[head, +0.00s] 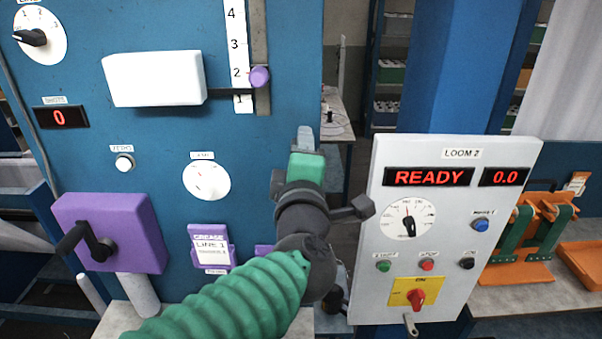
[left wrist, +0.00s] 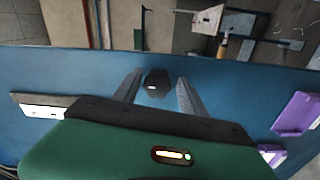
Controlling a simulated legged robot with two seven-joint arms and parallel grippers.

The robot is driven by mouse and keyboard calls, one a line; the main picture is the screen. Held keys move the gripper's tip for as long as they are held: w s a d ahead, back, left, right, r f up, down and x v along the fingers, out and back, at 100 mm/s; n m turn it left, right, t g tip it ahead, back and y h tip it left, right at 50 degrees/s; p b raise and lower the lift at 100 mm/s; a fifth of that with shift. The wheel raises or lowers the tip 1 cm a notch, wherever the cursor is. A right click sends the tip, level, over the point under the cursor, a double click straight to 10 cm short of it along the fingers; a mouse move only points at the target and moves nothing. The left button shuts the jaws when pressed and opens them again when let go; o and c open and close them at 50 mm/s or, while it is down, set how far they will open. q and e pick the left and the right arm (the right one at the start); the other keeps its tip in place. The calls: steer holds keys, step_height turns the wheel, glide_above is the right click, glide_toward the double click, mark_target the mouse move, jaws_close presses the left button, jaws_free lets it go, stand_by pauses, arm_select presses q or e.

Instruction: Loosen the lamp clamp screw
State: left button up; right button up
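My left gripper (head: 306,135) reaches up to the right edge of the blue panel in the head view, seen from behind. In the left wrist view its two grey fingers (left wrist: 159,78) stand apart. A small dark block-like piece with a pale mark (left wrist: 155,84) shows between them, with a narrow gap on each side. It may be the lamp clamp screw, but I cannot tell for sure. In the head view the gripper and wrist hide that spot. No lamp can be made out. My right gripper is not in view.
The blue panel (head: 150,180) carries dials, a white box (head: 153,79), a purple crank box (head: 108,233) and purple label holders (head: 210,246). A grey control box (head: 455,270) reading READY stands close right of my wrist. An orange rack (head: 530,240) is farther right.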

arm_select(q)
steer(key=shift+o, duration=0.2)
steer(key=shift+a+r, duration=0.1)
steer(key=s, duration=0.7)
steer(key=shift+w, duration=0.1)
steer(key=shift+s, duration=0.2)
steer(key=shift+w, duration=0.15)
stand_by(0.4)
steer(key=shift+c, duration=0.3)
stand_by(1.0)
